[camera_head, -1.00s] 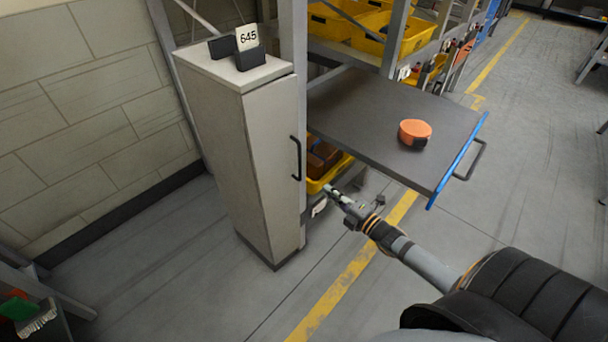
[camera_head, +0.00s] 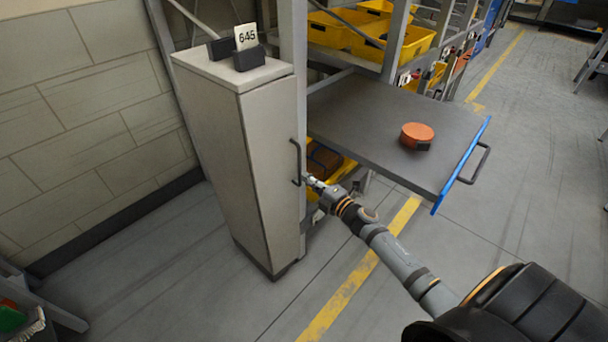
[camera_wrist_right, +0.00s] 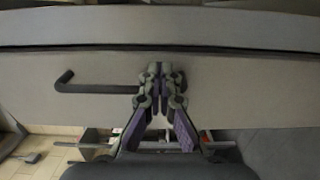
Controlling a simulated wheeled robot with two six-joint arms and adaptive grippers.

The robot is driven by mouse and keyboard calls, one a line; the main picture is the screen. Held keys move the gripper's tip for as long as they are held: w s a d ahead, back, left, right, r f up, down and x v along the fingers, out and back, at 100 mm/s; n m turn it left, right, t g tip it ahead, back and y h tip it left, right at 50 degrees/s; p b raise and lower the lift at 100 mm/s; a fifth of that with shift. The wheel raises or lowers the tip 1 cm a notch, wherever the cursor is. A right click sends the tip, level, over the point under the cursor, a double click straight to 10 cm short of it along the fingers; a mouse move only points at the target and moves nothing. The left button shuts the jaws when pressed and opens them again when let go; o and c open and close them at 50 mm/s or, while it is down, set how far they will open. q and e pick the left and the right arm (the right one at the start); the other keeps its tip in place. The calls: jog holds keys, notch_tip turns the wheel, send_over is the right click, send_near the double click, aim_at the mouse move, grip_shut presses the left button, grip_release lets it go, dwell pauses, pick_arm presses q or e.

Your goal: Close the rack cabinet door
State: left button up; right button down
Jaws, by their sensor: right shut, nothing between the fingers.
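The rack cabinet (camera_head: 215,140) is a tall, narrow, light grey box at the left of the rack. Its door (camera_head: 273,165) looks flush with the cabinet body in the head view. A dark bar handle (camera_head: 296,162) stands on the door near its right edge. My right gripper (camera_head: 309,180) is shut and empty, its tips by the lower end of the handle. In the right wrist view my right gripper (camera_wrist_right: 159,72) lies over the pale door face (camera_wrist_right: 225,95), beside the handle (camera_wrist_right: 85,88). Whether the tips touch the door is unclear. My left gripper is not in view.
A grey pull-out shelf (camera_head: 375,120) with a blue edge juts out right of the cabinet, above my right arm. An orange round object (camera_head: 417,134) sits on it. Yellow bins (camera_head: 408,38) fill the rack behind. Floor in front of the cabinet is clear.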

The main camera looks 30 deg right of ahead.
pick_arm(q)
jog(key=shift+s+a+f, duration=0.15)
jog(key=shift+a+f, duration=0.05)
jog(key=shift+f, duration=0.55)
pick_arm(e)
jog(key=shift+x, duration=1)
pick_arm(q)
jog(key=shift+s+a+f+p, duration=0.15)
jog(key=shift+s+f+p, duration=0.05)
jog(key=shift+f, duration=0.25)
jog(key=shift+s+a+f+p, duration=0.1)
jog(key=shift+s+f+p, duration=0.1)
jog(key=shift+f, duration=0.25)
pick_arm(e)
jog(key=shift+x, duration=1)
jog(key=shift+d, duration=0.2)
